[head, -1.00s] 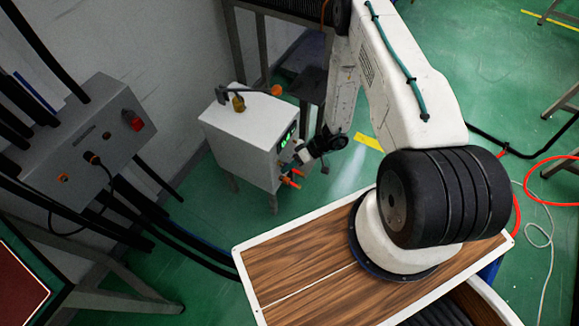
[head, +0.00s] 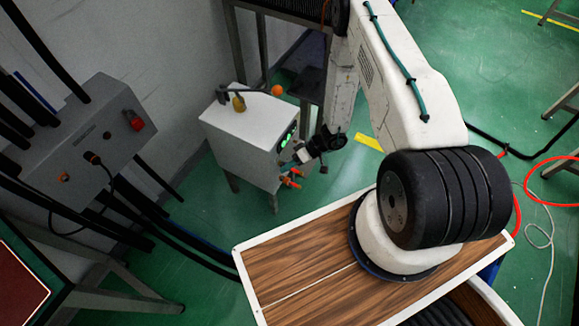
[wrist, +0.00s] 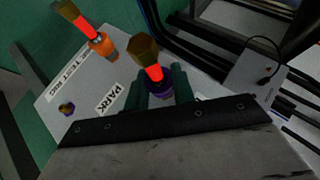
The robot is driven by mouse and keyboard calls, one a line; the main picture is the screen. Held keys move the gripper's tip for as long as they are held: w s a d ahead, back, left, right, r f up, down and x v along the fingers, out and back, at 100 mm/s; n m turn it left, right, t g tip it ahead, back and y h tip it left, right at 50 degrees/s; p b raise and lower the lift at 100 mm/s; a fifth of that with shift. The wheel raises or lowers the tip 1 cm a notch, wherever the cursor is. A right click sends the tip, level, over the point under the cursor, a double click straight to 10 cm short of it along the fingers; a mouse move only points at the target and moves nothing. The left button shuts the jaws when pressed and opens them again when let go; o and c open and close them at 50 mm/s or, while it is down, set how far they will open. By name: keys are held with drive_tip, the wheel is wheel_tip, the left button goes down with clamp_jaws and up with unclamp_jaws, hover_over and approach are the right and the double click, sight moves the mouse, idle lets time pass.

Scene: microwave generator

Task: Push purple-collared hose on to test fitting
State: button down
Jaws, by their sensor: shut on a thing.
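The purple-collared hose (wrist: 158,88) is between the two green fingers of my gripper (wrist: 160,86) in the wrist view. It has a red-orange length and a brass-coloured end. My gripper is shut on its purple collar, beside the PARK label. Whether the hose sits on a fitting there is hidden by the fingers. In the head view my gripper (head: 299,156) is at the front of the white cabinet (head: 245,140).
A second hose with an orange collar (wrist: 103,45) stands on the panel at upper left in the wrist view. In the head view, orange parts (head: 291,178) project below my gripper. A grey control box (head: 90,145) with black cables is at left.

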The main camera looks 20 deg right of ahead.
drive_tip(key=shift+w+a, duration=0.1)
drive_tip(key=shift+w, duration=0.05)
drive_tip(key=c, duration=1.1)
unclamp_jaws()
drive_tip(key=v, duration=0.7)
drive_tip(key=shift+d+r, duration=0.25)
drive_tip(key=shift+r, duration=0.05)
